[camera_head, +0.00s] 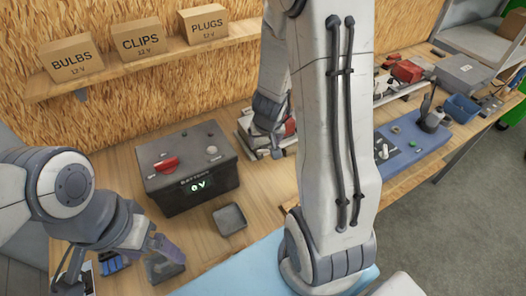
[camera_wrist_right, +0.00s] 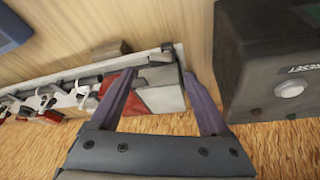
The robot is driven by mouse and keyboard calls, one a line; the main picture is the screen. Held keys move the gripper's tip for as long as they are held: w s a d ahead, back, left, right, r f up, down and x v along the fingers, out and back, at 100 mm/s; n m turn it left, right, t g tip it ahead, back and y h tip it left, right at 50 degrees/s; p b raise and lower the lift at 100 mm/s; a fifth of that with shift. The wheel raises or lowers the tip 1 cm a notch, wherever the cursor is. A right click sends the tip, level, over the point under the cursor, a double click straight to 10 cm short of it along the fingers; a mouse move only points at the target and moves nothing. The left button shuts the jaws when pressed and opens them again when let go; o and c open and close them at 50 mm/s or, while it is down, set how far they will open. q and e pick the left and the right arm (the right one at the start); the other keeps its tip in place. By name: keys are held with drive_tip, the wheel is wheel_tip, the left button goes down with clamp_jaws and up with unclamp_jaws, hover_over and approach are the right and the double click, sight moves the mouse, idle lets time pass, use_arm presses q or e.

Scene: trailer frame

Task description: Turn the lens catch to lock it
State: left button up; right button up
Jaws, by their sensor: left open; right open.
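In the right wrist view a long pale rail (camera_wrist_right: 60,78) carries a red-and-white lamp block (camera_wrist_right: 160,95) at its right end. The red part looks like the lens. A small dark piece (camera_wrist_right: 168,50) at the rail's end may be the lens catch; I cannot tell its setting. My right gripper (camera_wrist_right: 158,74) is open, its two fingers over either side of the lamp block, with no visible grip. In the head view my right gripper (camera_head: 265,142) is beside the lamp, partly hidden by my arm. My left gripper (camera_head: 120,265) is open at the lower left.
Boxes marked BULBS, CLIPS and PLUGS line the shelf (camera_head: 150,62). A blue panel (camera_head: 410,145) with switches lies to the right.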

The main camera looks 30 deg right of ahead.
sight(263, 150)
drive_tip(key=b+x, duration=0.3)
drive_tip(key=x, duration=0.3)
drive_tip(key=shift+w+f+b, duration=0.15)
drive_tip(key=shift+f+b, duration=0.15)
drive_tip(key=shift+b, duration=0.1)
